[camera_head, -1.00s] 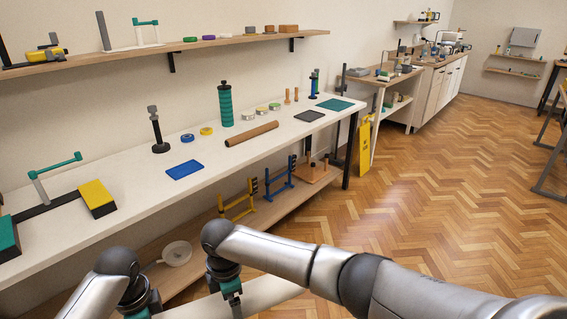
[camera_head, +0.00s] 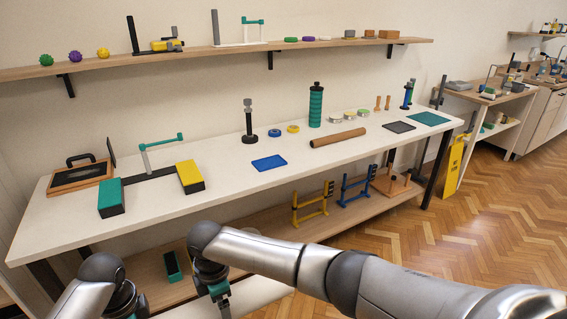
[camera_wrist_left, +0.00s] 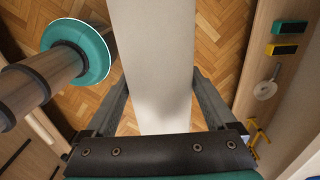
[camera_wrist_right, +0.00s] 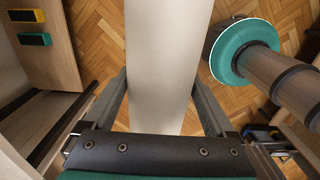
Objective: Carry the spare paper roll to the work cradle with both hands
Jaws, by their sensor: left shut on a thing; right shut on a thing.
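The spare paper roll is a long white cylinder (camera_head: 262,292), partly hidden by my right arm at the bottom of the head view. My left gripper (camera_wrist_left: 158,88) is shut around the roll, which also fills the middle of the left wrist view (camera_wrist_left: 152,35). My right gripper (camera_wrist_right: 163,88) is shut around it too, with the roll (camera_wrist_right: 165,35) running between its fingers. The likely work cradle, a dark bar (camera_head: 150,177) joining teal and yellow end blocks, stands on the white table. I cannot confirm that it is the cradle.
The white table (camera_head: 225,190) also carries a wooden tray (camera_head: 80,178), a blue mat (camera_head: 269,163), a black post (camera_head: 248,125), a brown tube (camera_head: 338,138) and a green ribbed column (camera_head: 316,105). A lower shelf holds a teal box (camera_head: 172,265) and small racks.

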